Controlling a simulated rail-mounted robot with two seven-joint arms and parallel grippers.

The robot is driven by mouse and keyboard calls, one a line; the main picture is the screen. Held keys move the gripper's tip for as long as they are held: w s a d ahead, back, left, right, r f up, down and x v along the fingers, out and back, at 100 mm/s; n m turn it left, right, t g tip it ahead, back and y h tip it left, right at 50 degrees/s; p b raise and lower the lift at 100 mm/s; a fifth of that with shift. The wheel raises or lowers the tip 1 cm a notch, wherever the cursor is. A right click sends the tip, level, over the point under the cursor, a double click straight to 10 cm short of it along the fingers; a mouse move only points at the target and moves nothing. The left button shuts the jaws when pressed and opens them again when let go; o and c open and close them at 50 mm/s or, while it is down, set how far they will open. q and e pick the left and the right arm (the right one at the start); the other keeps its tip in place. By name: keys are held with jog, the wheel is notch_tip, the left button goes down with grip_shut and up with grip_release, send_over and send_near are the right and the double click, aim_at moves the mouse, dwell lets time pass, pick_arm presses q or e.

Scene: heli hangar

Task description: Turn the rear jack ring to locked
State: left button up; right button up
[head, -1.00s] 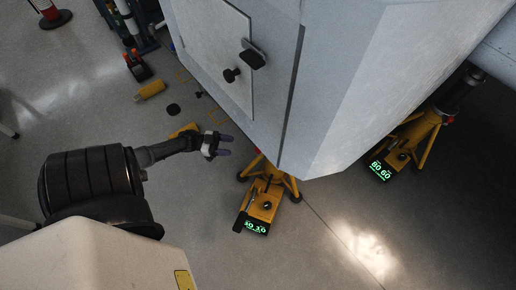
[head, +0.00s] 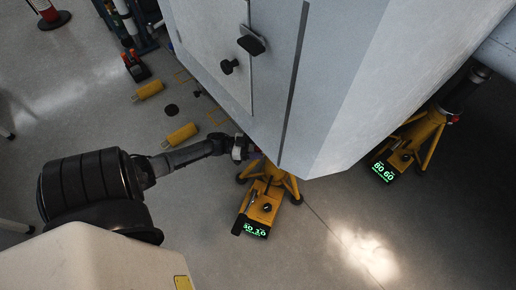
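Two yellow tripod jacks stand under the grey fuselage (head: 340,90). The nearer jack (head: 264,205) has a control box with a black knob and a lit green display. The other jack (head: 405,150) stands farther right, with its display reading about 80 60. I cannot tell which one is the rear jack. The nearer jack's ring is not clearly visible, its upper part being under the fuselage. My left gripper (head: 249,153) is at the fuselage's lower edge, just above and left of the nearer jack's top. Its fingertips are mostly hidden, so its opening is unclear. My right gripper is out of view.
The floor at lower centre is free.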

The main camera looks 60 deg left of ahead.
pick_arm(q)
jog(key=shift+c, duration=0.2)
grip_shut()
dwell(0.4)
